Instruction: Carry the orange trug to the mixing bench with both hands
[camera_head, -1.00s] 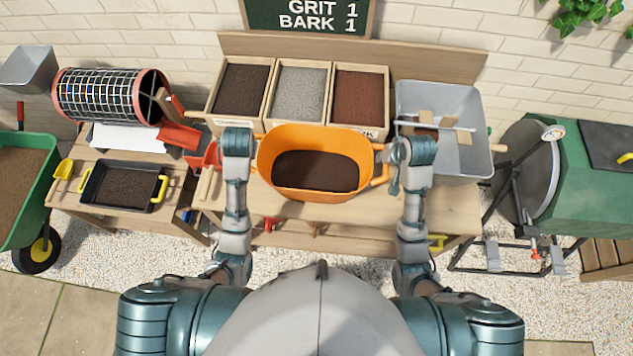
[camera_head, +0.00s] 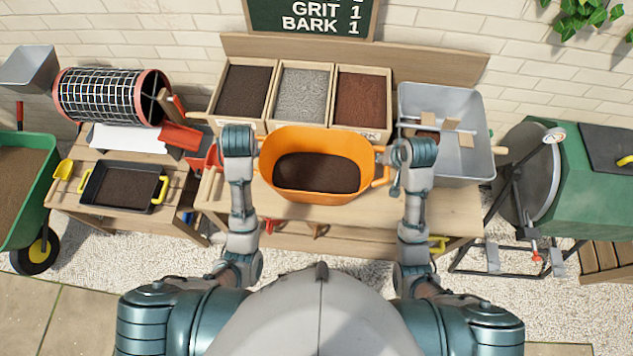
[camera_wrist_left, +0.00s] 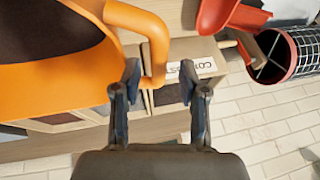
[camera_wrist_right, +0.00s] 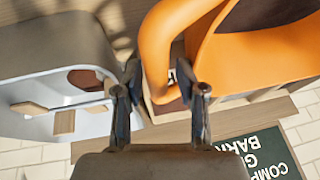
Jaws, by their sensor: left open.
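The orange trug (camera_head: 316,192), dark mix inside, appears to stand upright on the wooden bench (camera_head: 440,205), in front of the bins. My left gripper (camera_head: 240,140) is at its left handle. In the left wrist view the handle (camera_wrist_left: 158,60) reaches between the spread fingers (camera_wrist_left: 160,80), with a gap beside it. My right gripper (camera_head: 405,152) is at the right handle. In the right wrist view the handle (camera_wrist_right: 162,50) lies between the separated fingers (camera_wrist_right: 158,72), close to the right one. The fingertips are hidden in the head view. I cannot tell which bench is the mixing bench.
Bins of compost (camera_head: 243,90), grit (camera_head: 301,92) and bark (camera_head: 361,100) stand behind the trug. A grey tub (camera_head: 470,150) is close right of my right gripper. A lower table at left holds a black tray (camera_head: 122,187) and a mesh drum (camera_head: 105,97). A green mixer (camera_head: 590,180) stands right.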

